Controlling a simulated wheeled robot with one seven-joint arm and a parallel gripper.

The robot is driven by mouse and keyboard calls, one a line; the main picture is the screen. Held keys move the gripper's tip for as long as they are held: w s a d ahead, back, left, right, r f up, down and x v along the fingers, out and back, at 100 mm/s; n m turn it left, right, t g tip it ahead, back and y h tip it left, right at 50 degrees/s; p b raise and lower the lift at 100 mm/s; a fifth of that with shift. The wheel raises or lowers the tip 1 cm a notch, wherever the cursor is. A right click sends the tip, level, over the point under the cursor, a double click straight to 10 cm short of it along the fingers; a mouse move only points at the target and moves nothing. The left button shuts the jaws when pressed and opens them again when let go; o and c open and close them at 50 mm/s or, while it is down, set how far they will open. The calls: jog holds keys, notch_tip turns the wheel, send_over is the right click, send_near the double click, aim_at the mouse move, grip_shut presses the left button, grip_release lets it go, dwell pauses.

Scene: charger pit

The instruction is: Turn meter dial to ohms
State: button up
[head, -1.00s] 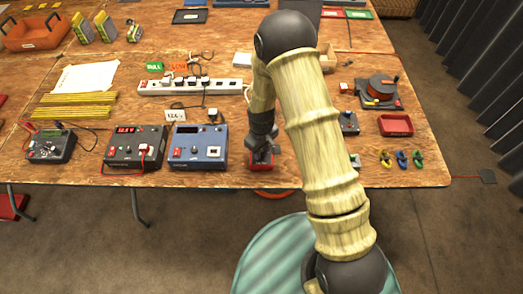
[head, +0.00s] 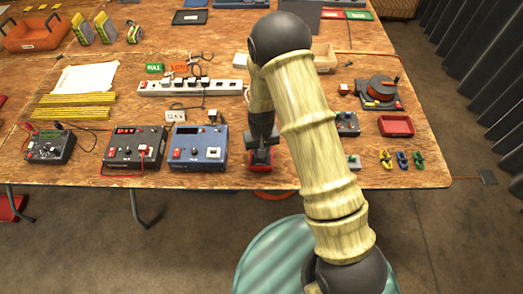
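A dark meter-like box (head: 50,146) with a small display, a knob and a red lead stands at the left of the bench. Its knob setting is too small to read. My gripper (head: 261,148) points down at the bench's front edge, right of the blue box, well away from the dark box. It is over a small red object (head: 261,168), which it and my arm partly cover. I cannot tell whether they touch, what the object is, or whether the fingers are open.
A black box (head: 135,148) with a red readout and a blue box (head: 198,148) with knobs stand left of my gripper. A white power strip (head: 190,88) lies behind them. A red tray (head: 396,126), an orange reel (head: 380,90) and several coloured clips (head: 402,160) are at the right.

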jog(key=o, duration=1)
jog(key=shift+r, duration=0.65)
notch_tip(320, 180, up, 16)
jog(key=shift+b, duration=0.45)
